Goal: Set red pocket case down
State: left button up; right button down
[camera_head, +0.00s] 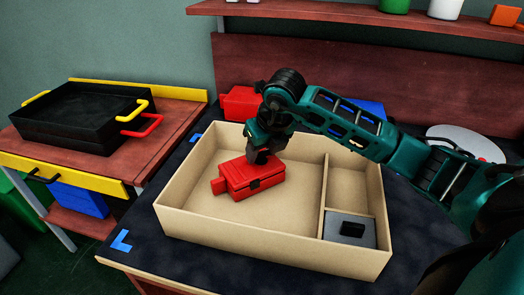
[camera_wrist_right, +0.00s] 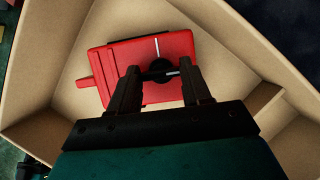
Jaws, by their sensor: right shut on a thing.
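The red pocket case (camera_head: 250,180) is in the large left compartment of the tan divided box (camera_head: 225,232). It lies turned at an angle to the box walls. My right gripper (camera_head: 262,156) comes down from above and is shut on the top of the case. In the right wrist view the two fingers (camera_wrist_right: 160,80) close around a dark round part on top of the red case (camera_wrist_right: 110,67). I cannot tell whether the case touches the box floor. My left gripper is not in view.
A grey block (camera_head: 362,229) sits in the front right compartment; the back right compartment (camera_head: 349,188) looks empty. A red case (camera_head: 238,103) stands behind the box. A black tray (camera_head: 75,115) with yellow and red handles is on the left table.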

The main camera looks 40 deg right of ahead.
jog(key=c, duration=0.5)
grip_release()
jog(key=shift+s+r, duration=0.1)
jog(key=shift+r, duration=0.25)
jog(key=p+v, duration=0.2)
jog(key=v, duration=0.9)
jog(key=shift+r, duration=0.15)
jog(key=shift+s, duration=0.15)
